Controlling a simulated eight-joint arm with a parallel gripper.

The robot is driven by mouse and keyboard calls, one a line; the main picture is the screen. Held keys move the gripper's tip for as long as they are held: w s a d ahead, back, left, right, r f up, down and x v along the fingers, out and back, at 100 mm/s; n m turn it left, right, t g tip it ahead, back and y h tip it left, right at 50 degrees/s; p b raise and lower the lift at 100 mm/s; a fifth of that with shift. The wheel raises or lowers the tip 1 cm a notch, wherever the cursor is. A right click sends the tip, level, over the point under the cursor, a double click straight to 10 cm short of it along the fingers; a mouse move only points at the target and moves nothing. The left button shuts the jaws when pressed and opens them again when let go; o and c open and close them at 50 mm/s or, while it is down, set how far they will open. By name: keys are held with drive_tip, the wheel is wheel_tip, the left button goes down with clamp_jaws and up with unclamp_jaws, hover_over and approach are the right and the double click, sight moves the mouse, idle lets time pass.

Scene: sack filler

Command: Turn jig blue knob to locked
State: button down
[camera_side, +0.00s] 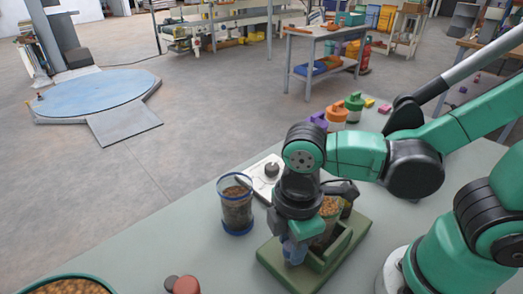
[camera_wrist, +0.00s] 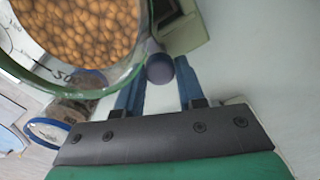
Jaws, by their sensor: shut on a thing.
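The green jig (camera_side: 338,252) sits on the bench in the side view, with a clear jar of tan round pieces (camera_side: 329,208) standing in it. My gripper (camera_side: 293,254) points down at the jig's near left part, its blue fingers low over it. In the wrist view my gripper (camera_wrist: 160,72) has its two blue fingers on either side of a rounded grey-blue knob (camera_wrist: 160,69) and is shut on it. The jar (camera_wrist: 80,35) fills the upper left there. The knob is mostly hidden in the side view, and its locked or unlocked position cannot be read.
A blue-rimmed jar of dark contents (camera_side: 237,205) stands left of the jig. A white device with a dark knob (camera_side: 269,171) is behind my gripper. Red and dark round pieces (camera_side: 186,285) and a green-rimmed bowl (camera_side: 66,286) lie at the front. Orange and green-lidded containers stand at the back.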

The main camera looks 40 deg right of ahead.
drive_tip(key=c, duration=0.5)
unclamp_jaws()
drive_tip(key=shift+c, duration=0.2)
drive_tip(key=shift+r, duration=0.15)
drive_tip(key=shift+r, duration=2.65)
drive_tip(key=w+d+r+m+t, duration=0.1)
drive_tip(key=w+d+m+t, duration=0.6)
drive_tip(key=d+m, duration=0.4)
drive_tip(key=m, duration=0.2)
drive_tip(key=shift+w+d+r+m, duration=0.15)
drive_tip(key=shift+w+r+m, duration=0.2)
drive_tip(key=shift+r+m, duration=0.05)
